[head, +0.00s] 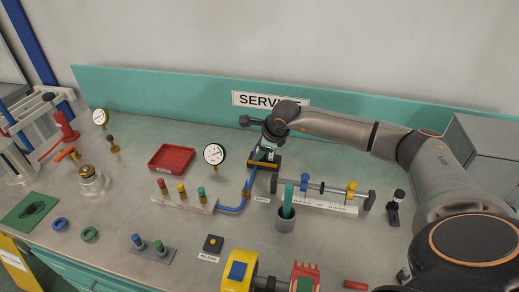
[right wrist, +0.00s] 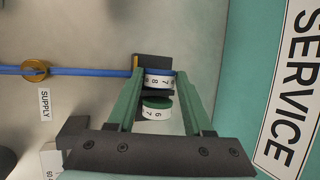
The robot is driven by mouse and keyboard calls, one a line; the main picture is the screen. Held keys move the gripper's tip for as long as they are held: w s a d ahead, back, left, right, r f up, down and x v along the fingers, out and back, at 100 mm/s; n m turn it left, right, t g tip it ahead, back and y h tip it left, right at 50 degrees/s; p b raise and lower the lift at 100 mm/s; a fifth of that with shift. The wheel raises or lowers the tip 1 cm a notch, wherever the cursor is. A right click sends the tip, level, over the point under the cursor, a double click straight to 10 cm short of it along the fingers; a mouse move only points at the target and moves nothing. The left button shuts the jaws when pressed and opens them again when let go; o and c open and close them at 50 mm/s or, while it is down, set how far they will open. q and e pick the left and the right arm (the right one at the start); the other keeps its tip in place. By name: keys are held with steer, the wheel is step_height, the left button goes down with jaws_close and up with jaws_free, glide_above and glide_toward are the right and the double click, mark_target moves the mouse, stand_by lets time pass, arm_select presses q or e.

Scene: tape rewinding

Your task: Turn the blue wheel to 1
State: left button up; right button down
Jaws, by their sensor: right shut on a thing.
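The blue wheel (right wrist: 160,73) is a small white drum with a blue rim on a dark block (right wrist: 152,62). In the right wrist view, the digits 7 and 8 show on it. A green-topped wheel (right wrist: 157,103) with 6 and 7 sits next to it. My right gripper (right wrist: 160,78) has its two green fingers at either side of the blue wheel, shut on it. In the head view the right gripper (head: 266,152) hides most of the block, and the wheels cannot be made out. My left gripper is not in view.
A blue hose (head: 232,210) runs to the block; a brass fitting (right wrist: 35,70) sits on it. A rail with blue and yellow clamps (head: 322,188), a cup (head: 285,221), a gauge (head: 214,154) and a red tray (head: 171,158) stand nearby. The SERVICE sign (head: 262,99) is behind.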

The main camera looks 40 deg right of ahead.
steer(key=shift+c, duration=1.5)
jaws_free()
steer(key=shift+r, duration=0.1)
steer(key=b+v, duration=0.1)
steer(key=v, duration=1.1)
steer(key=shift+r, duration=0.15)
steer(key=shift+d, duration=0.1)
